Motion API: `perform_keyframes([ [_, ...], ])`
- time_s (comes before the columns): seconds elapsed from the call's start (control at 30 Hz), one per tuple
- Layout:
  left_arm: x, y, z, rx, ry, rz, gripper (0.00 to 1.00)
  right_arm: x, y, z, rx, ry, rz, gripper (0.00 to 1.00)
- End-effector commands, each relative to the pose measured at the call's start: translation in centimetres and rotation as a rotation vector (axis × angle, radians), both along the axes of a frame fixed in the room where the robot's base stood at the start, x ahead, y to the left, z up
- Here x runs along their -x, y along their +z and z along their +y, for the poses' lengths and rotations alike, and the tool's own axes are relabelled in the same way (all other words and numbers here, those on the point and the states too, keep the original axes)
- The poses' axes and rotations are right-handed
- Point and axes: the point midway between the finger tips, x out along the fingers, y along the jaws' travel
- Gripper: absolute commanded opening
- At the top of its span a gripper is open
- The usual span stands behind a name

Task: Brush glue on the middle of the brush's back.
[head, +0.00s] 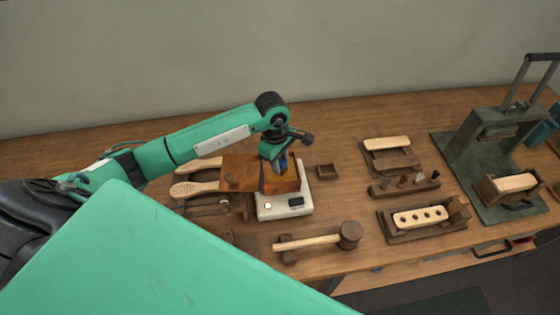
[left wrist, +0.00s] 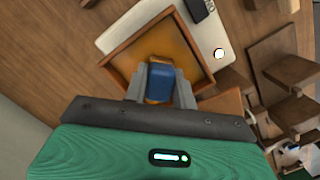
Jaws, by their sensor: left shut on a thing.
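My left gripper (head: 278,158) is shut on a blue-handled tool (left wrist: 161,80) with orange at its end, likely the glue brush. It is over a square wooden tray (left wrist: 118,66) with an amber layer, likely glue. The tray (head: 296,187) also shows in the head view, on a white scale. I cannot tell whether the tool's tip touches the glue. A pale block with a row of dark holes (head: 420,217) sits in a wooden fixture at the right. A plain pale block (head: 388,143) lies on a holder behind it. Which one is the brush's back is unclear. My right gripper is out of view.
A white scale (head: 284,206) is under the tray. A mallet (head: 348,235) lies in front. Pale paddle-shaped pieces (head: 196,189) lie left. A green press (head: 490,145) stands far right.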

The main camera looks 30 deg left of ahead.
Motion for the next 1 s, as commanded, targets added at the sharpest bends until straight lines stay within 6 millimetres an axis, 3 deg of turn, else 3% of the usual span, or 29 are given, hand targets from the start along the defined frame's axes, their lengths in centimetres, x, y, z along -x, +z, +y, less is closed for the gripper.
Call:
perform_keyframes([
  [0.27,0.1,0.4,0.0,0.000,-0.001,0.003,0.09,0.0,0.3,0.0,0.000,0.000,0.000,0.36],
  [1.0,0.0,6.5,0.0,-0.001,0.000,0.001,0.09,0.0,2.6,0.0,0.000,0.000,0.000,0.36],
])
